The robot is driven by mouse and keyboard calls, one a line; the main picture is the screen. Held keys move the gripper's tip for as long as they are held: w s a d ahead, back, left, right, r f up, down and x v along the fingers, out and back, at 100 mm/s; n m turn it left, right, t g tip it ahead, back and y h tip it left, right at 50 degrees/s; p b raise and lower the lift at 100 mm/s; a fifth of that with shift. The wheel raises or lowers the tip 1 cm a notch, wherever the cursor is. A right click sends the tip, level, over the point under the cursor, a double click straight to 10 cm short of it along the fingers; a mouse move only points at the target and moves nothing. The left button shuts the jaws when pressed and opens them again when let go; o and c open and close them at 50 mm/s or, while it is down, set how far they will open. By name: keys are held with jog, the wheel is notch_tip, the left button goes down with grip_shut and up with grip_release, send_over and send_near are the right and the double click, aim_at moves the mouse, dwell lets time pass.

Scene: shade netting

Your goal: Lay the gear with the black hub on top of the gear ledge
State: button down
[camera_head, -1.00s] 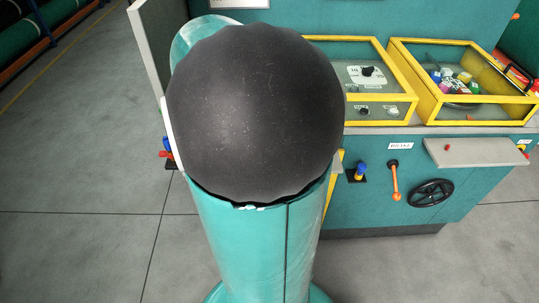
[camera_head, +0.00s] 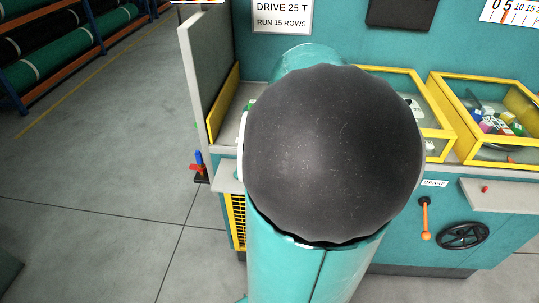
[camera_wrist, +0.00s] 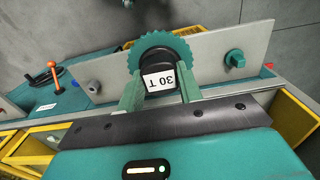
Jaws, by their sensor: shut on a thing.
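In the wrist view a dark green toothed gear with a black hub (camera_wrist: 150,42) sits between the two green fingers of my gripper (camera_wrist: 159,82). The fingers are shut on its hub, which bears a white label reading "30 T" upside down. Behind the gear runs a long grey ledge (camera_wrist: 215,58) with a teal knob (camera_wrist: 235,58) and a grey knob (camera_wrist: 93,87) on it. The gear overlaps the ledge in this view; I cannot tell whether they touch. In the head view my arm hides the gripper and gear, and part of the grey ledge (camera_head: 228,181) shows at left.
The teal machine has yellow-framed boxes (camera_head: 487,155), one holding coloured blocks. An orange brake lever (camera_head: 426,218) and black handwheel (camera_head: 463,236) are on its front. A grey upright panel (camera_head: 205,80) stands at its left end.

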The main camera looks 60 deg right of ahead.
jog(key=w+d+f, duration=0.1)
jog(key=d+f, duration=0.1)
jog(key=w+d+f, duration=0.1)
jog(key=d+f, duration=0.1)
jog(key=w+d+f, duration=0.1)
jog(key=d+f, duration=0.1)
jog(key=shift+w+d+f, duration=0.15)
jog(key=shift+d+f, duration=0.05)
jog(key=shift+f, duration=0.2)
jog(key=shift+w+d+f, duration=0.1)
jog(key=shift+d+f, duration=0.05)
jog(key=shift+f, duration=1.45)
jog(key=shift+f, duration=0.2)
jog(key=c, duration=0.9)
grip_release()
jog(key=shift+c, duration=0.2)
